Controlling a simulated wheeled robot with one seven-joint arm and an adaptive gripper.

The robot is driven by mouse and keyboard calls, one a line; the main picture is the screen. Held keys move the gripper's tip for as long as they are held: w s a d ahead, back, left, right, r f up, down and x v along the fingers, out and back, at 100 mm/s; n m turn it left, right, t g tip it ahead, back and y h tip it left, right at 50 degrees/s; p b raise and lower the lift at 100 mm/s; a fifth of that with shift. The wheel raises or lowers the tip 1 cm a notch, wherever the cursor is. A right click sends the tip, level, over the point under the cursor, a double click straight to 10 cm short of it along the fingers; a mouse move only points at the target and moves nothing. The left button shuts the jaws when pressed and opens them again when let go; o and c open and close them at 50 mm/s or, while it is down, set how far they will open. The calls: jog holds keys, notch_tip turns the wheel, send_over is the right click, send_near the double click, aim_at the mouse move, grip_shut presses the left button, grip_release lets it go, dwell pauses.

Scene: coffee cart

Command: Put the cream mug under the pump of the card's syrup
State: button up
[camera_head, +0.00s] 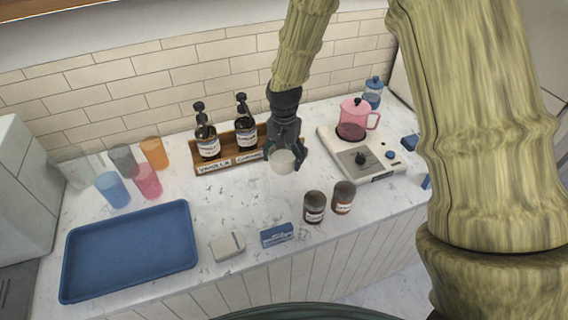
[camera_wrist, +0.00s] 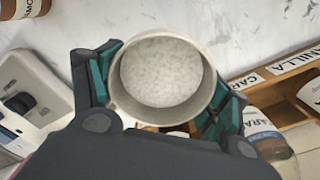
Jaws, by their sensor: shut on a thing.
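The cream mug (camera_head: 283,162) is between the fingers of my gripper (camera_head: 284,158), in front of the right part of the syrup rack. In the wrist view the mug (camera_wrist: 163,78) is upright, its open top facing the camera, with a speckled pale inside. Whether its base touches the counter is unclear. The wooden rack (camera_head: 199,170) holds a vanilla bottle (camera_head: 207,146) at left and a bottle labelled caramel (camera_head: 246,135) to its right, both with black pumps. My gripper hides the rack's right end. I cannot make out a card naming a syrup.
Two brown jars (camera_head: 314,208) (camera_head: 343,198) stand right of the mug. A scale-like device (camera_head: 374,170) carries a pink pot (camera_head: 354,122). A blue box (camera_head: 277,235) and a pale block (camera_head: 228,247) lie at the front edge. A blue tray (camera_head: 130,252) and several coloured cups are left.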

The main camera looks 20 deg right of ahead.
jog(key=shift+s+f, duration=0.15)
jog(key=shift+f, duration=0.05)
jog(key=shift+f+p, duration=0.7)
jog(key=shift+f, duration=1.1)
jog(key=shift+f, duration=0.15)
jog(key=o, duration=1.2)
jog(key=shift+o, duration=0.2)
